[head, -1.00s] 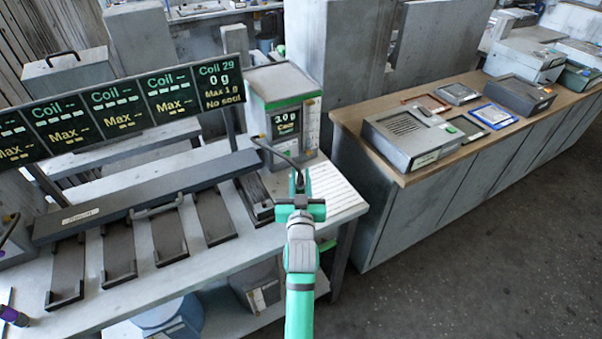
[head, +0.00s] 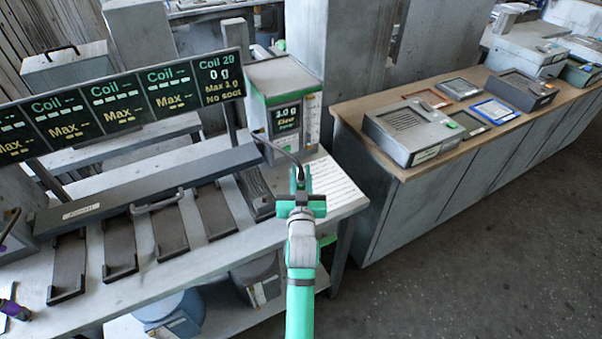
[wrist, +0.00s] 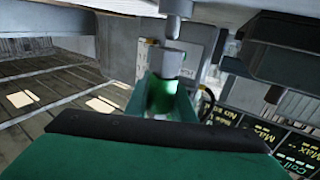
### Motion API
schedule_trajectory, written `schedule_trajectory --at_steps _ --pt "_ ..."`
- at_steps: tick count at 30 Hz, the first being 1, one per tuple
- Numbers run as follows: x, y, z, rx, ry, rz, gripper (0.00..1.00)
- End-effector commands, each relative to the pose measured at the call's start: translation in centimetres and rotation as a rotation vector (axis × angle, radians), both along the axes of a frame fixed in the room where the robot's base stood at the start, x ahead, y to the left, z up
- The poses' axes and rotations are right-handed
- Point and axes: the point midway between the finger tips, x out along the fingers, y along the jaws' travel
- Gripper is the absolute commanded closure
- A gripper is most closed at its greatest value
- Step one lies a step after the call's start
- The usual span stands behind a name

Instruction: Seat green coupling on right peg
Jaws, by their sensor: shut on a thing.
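My gripper (head: 301,200) is in front of the right end of the grey bench. It is shut on the green coupling (head: 300,180), whose lower part the jaws hide. A black cable (head: 282,152) arcs from beside the green-topped box to the coupling. In the wrist view, which is upside down, the coupling (wrist: 165,95) shows between the jaws with a grey cylinder (wrist: 172,60) at its end. A narrower grey stub (wrist: 178,10) appears in line with it at the top edge. I cannot tell whether that stub is the right peg, or whether the two touch.
The green-topped box (head: 285,100) stands just behind my gripper. The display panel (head: 140,100) and several dark trays (head: 168,230) lie to the left. A wooden-topped counter (head: 400,170) with flat devices is at the right. Floor is clear at lower right.

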Motion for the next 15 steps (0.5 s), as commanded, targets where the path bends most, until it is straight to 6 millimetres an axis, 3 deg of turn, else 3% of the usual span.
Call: schedule_trajectory --at_steps 15 --pt "0.01 0.02 -1.05 0.0 -0.001 0.0 1.0"
